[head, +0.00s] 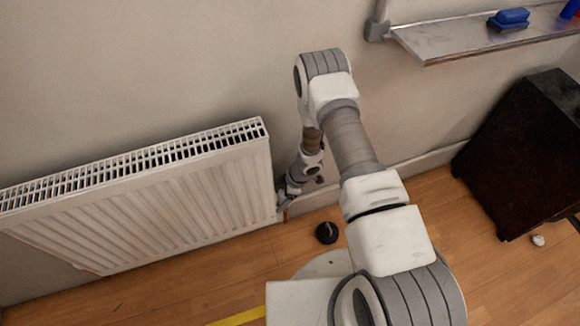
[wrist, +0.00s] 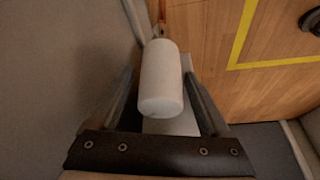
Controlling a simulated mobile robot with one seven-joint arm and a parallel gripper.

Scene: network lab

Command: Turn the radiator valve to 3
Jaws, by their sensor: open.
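The white ribbed radiator (head: 150,200) is on the wall at the left in the head view. In the wrist view, the white cylindrical valve head (wrist: 161,80) stands between the two fingers of my gripper (wrist: 158,85). The fingers are open, with a visible gap on each side of the valve head; I cannot tell whether either touches it deeper in. No numbers or pointer mark can be read on the valve head. In the head view, my gripper (head: 285,193) is low beside the radiator's right end, and the valve head cannot be made out there.
A copper-coloured pipe (wrist: 161,14) runs beyond the valve head. A black round object (head: 327,233) lies on the wooden floor near my base. A dark cabinet (head: 525,150) stands at the right, and a metal shelf (head: 450,40) hangs above. The wall is close beside the gripper.

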